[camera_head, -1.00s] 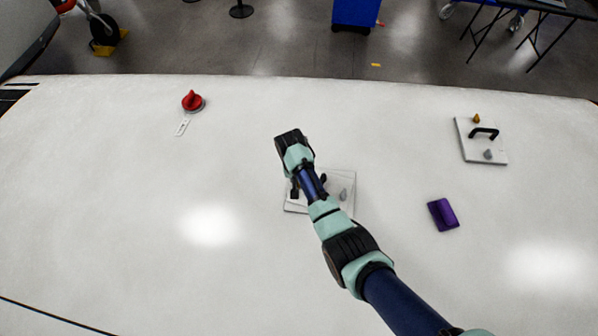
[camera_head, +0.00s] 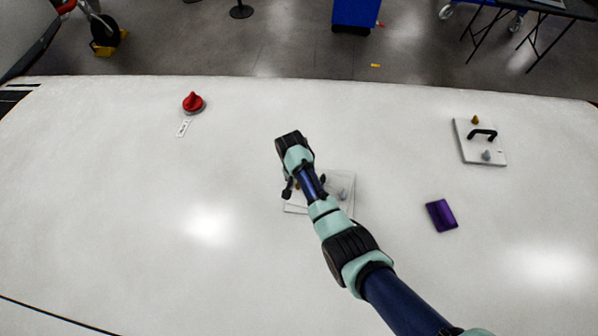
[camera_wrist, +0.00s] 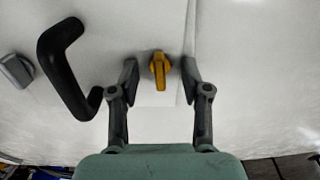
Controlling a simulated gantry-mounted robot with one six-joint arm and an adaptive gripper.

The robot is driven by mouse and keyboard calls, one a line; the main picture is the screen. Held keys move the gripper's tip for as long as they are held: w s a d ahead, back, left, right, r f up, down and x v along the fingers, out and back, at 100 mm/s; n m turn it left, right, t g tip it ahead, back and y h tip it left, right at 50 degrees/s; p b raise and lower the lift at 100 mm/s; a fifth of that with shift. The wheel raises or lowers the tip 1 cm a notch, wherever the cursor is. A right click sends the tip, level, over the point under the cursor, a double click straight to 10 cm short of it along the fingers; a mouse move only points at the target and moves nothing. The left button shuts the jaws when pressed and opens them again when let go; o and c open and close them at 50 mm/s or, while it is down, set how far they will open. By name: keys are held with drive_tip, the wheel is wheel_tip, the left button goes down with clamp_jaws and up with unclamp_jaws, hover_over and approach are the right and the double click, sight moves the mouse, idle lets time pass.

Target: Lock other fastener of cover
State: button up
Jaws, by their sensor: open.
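The near cover is a pale plate (camera_head: 347,207) with a black handle (camera_wrist: 62,65), partly hidden under my arm in the head view. A yellow fastener (camera_wrist: 159,70) shows in the wrist view with its grip pointing up and down in the picture. A grey fastener (camera_wrist: 15,71) lies beyond the handle at the left edge, its grip slanted; it also shows in the head view (camera_head: 342,193). My gripper (camera_wrist: 160,74) is open, with one finger on each side of the yellow fastener and a visible gap on both sides.
A second cover (camera_head: 470,148) with a black handle and two fasteners lies at the right. A purple block (camera_head: 441,215) lies right of my arm. A red knob (camera_head: 193,102) and a small white tag (camera_head: 183,128) are far left.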

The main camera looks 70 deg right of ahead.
drive_tip(key=shift+w+r+p, duration=0.1)
drive_tip(key=shift+r+p, duration=0.85)
drive_tip(key=shift+r, duration=0.5)
drive_tip(key=shift+w+r, duration=0.1)
drive_tip(key=shift+r, duration=0.95)
